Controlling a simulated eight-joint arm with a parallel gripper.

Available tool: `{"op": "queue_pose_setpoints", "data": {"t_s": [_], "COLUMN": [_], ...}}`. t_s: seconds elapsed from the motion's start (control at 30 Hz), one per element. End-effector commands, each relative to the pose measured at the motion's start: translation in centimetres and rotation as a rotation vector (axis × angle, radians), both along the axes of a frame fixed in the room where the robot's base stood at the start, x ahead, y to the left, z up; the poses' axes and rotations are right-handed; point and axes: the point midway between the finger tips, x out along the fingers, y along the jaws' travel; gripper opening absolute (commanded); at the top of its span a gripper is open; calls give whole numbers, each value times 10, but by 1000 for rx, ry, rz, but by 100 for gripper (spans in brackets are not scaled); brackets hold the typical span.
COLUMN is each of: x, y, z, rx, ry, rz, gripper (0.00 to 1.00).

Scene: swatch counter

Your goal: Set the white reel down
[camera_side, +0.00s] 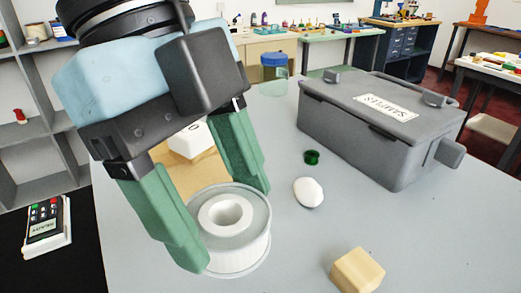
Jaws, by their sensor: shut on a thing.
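The white reel (256,218) is a round spool with a grey-white top and a hollow hub in its middle. It is upright, at the lower middle of the side view. My gripper (222,222) comes down from the upper left, with its two green fingers on either side of the reel. It is shut on the reel. The near finger covers part of the reel's left side. Whether the reel's underside touches the grey counter (305,245) cannot be made out.
A white egg-shaped thing (308,193) and a small green piece (312,157) lie right of the reel. A pale wooden block (358,271) is at the front. A grey case (395,135) fills the back right. A white block (188,140) is behind my fingers.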

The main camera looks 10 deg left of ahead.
Motion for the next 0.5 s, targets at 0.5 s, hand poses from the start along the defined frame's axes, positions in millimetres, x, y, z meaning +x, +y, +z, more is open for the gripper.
{"op": "queue_pose_setpoints", "data": {"t_s": [0.5], "x": [1], "y": [0], "z": [-62], "rx": [0], "ry": [0], "rz": [4], "gripper": [37]}}
